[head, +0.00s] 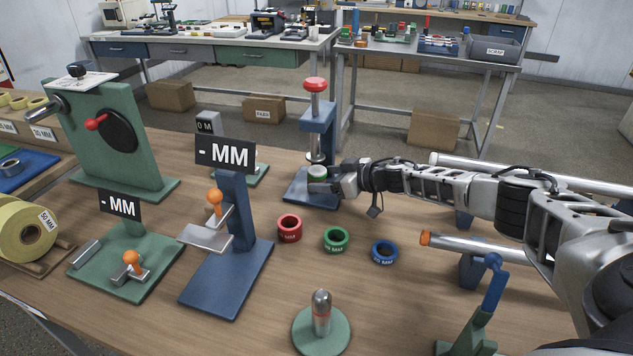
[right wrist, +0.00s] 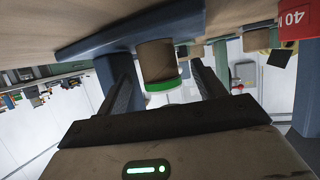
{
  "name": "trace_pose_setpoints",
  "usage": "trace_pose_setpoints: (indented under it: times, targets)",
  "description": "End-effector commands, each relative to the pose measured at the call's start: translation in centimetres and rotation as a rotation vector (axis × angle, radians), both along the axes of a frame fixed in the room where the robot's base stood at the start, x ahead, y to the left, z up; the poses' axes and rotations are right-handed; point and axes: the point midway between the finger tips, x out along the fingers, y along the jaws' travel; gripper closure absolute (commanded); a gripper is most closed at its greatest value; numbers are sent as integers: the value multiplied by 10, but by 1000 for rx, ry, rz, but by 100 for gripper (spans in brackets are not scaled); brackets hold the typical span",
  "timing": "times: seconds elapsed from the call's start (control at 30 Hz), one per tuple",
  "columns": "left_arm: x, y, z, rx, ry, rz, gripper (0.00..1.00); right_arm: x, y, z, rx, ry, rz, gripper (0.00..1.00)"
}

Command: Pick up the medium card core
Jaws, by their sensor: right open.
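A brown card core with a green band (right wrist: 158,65) shows in the right wrist view; it appears to be the medium one, but its size is not readable. In the head view its pale green-edged top (head: 317,171) sits on the base of the blue press with a red knob (head: 316,85). My right gripper (head: 322,187) is open at the press base. In the right wrist view its two fingers (right wrist: 162,85) stand on either side of the core, with visible gaps. My left gripper is not in view.
Red (head: 290,228), green (head: 336,239) and blue (head: 384,251) rings lie on the wooden table in front of the press. A blue stand with an MM sign (head: 225,155) is to the left. A green round base with a peg (head: 321,330) stands at the front.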

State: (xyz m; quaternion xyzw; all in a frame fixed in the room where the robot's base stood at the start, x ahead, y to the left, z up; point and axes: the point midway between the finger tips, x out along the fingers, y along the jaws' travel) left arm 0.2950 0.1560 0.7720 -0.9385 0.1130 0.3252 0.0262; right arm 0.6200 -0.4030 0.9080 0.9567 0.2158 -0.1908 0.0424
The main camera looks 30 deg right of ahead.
Motion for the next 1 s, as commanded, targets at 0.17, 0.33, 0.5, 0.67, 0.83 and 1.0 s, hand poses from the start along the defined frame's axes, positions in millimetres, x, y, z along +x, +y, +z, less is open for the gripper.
trace_pose_setpoints:
  times: [0.17,0.33,0.5,0.67,0.83,1.0]
  targets:
    - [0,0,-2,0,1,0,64,11,4,-5,0,0,-1,31]
    - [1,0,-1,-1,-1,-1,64,11,4,-5,-1,-1,-1,31]
    - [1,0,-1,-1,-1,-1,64,11,4,-5,0,0,-1,65]
    - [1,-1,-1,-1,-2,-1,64,11,4,-4,0,0,-1,83]
    - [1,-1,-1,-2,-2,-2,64,10,4,-4,-1,-1,-1,83]
    - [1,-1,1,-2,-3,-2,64,11,4,1,-2,-2,0,83]
